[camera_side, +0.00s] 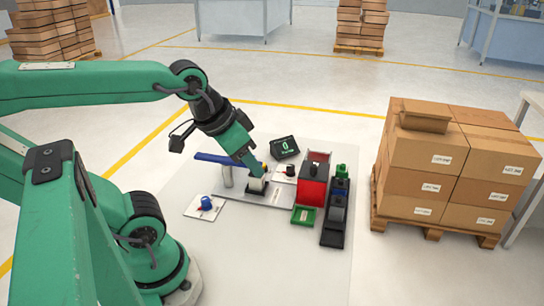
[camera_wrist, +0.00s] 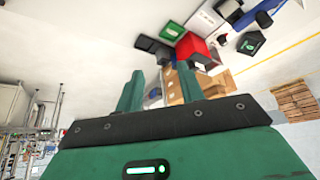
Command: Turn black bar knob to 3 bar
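A small black knob (camera_side: 290,169) stands on a white plate in the side view, in front of a dark display (camera_side: 285,147) that reads 0. The knob's pointer direction is too small to tell. My gripper (camera_side: 258,172) is to the left of the knob, above the grey workbench fixture, apart from the knob. In the wrist view, my gripper's two green fingers (camera_wrist: 160,82) stand apart with nothing held between them.
A blue knob (camera_side: 206,203) on a white plate, a blue-handled lever (camera_side: 215,158), a red box (camera_side: 312,187), a green tray (camera_side: 303,215) and a black rail (camera_side: 334,225) surround the fixture. Stacked cartons (camera_side: 425,165) stand right. The mat's front is clear.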

